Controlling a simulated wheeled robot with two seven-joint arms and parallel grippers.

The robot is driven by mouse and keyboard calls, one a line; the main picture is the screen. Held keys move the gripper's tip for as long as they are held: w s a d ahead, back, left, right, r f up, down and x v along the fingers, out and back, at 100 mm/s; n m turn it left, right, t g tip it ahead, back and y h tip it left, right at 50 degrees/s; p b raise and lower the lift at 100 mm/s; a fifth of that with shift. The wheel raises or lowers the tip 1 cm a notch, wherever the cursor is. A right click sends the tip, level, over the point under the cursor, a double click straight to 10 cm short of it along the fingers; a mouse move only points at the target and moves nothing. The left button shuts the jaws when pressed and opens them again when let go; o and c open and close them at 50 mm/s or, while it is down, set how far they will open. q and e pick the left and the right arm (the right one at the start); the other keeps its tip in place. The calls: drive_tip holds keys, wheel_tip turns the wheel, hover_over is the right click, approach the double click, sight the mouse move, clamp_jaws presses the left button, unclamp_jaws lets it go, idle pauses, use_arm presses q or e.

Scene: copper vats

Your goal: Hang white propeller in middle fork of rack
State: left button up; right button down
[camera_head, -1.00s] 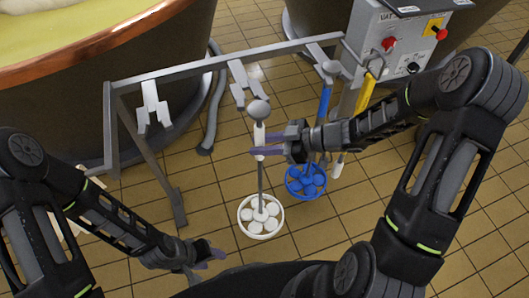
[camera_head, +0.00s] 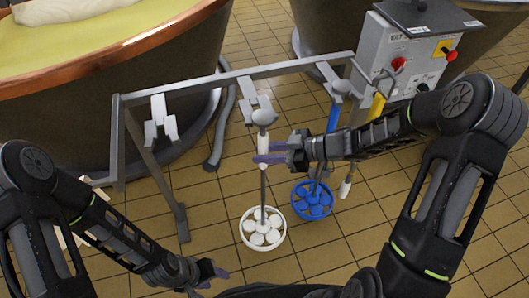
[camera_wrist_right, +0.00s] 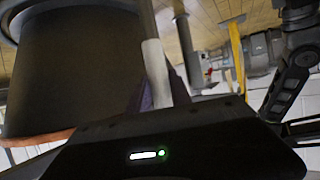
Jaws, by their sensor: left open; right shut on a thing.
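The white propeller (camera_head: 262,230) hangs upright, with a round white head at the bottom, a thin shaft and a grey knob (camera_head: 263,117) on top. My right gripper (camera_head: 268,153) is shut on its white grip section. In the right wrist view, the pale shaft (camera_wrist_right: 155,70) stands between the purple fingers. The middle fork (camera_head: 256,100) of the rack (camera_head: 215,83) is just behind the knob in the picture. The knob overlaps its front end, and I cannot tell whether they touch. My left gripper (camera_head: 216,272) is open and empty at the lower left.
A blue propeller (camera_head: 312,200) hangs at the right fork, close to my right gripper. The left fork (camera_head: 160,122) is empty. A control box (camera_head: 400,60) stands behind the rack's right end. A copper-rimmed vat (camera_head: 110,65) is behind on the left. Tiled floor lies below.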

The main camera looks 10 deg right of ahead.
drive_tip(key=shift+s+r, duration=0.15)
drive_tip(key=shift+r, duration=0.05)
drive_tip(key=shift+s+r+p, duration=0.1)
drive_tip(key=shift+s+p, duration=0.25)
drive_tip(key=shift+p, duration=0.05)
drive_tip(key=shift+s+d, duration=0.1)
drive_tip(key=shift+s, duration=0.05)
